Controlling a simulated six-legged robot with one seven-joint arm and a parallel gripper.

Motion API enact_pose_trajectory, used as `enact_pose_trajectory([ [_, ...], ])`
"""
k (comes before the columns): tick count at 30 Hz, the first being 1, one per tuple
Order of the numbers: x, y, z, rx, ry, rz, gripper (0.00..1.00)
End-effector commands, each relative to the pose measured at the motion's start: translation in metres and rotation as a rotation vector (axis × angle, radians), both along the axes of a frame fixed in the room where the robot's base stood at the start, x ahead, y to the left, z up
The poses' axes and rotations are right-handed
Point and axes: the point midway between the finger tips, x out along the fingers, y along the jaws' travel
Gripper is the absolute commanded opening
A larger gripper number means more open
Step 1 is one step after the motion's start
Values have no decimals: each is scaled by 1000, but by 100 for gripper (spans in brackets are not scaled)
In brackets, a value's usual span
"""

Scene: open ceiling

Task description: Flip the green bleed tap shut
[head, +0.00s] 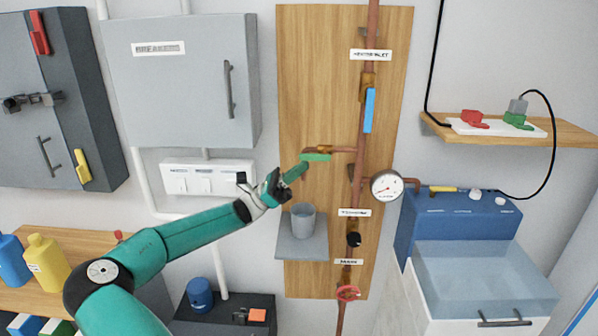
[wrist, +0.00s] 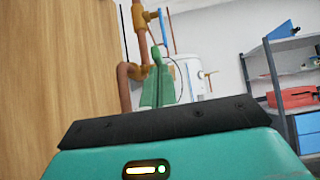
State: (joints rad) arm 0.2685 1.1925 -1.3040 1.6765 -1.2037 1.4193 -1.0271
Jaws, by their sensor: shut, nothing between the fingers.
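The bleed tap's green lever (head: 317,157) is in the head view, just under a short copper side pipe (head: 341,149) on the wooden board. The lever lies roughly level, along that pipe. My gripper (head: 304,165) comes from the lower left, with its fingertips close to the lever's left end. I cannot tell whether they touch. My gripper is shut and empty. In the wrist view the green lever (wrist: 156,53) stands in front of copper pipework, above the green fingers (wrist: 147,96). The dark edge of my wrist hides what is below.
A grey cup (head: 303,221) stands on a small shelf (head: 300,246) below the tap. A pressure gauge (head: 387,186) and a blue lever (head: 370,110) are on the right, along the vertical copper pipe (head: 361,140). A grey breaker cabinet (head: 180,90) is on the left.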

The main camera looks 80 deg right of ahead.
Motion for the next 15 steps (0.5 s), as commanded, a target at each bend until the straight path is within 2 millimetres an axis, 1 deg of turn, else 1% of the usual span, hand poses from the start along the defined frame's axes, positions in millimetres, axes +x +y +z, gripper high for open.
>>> enact_pose_trajectory([
  [8, 2, 0, 4, 11, -55, 1, 0],
  [15, 5, 1, 15, 38, -187, 3, 0],
])
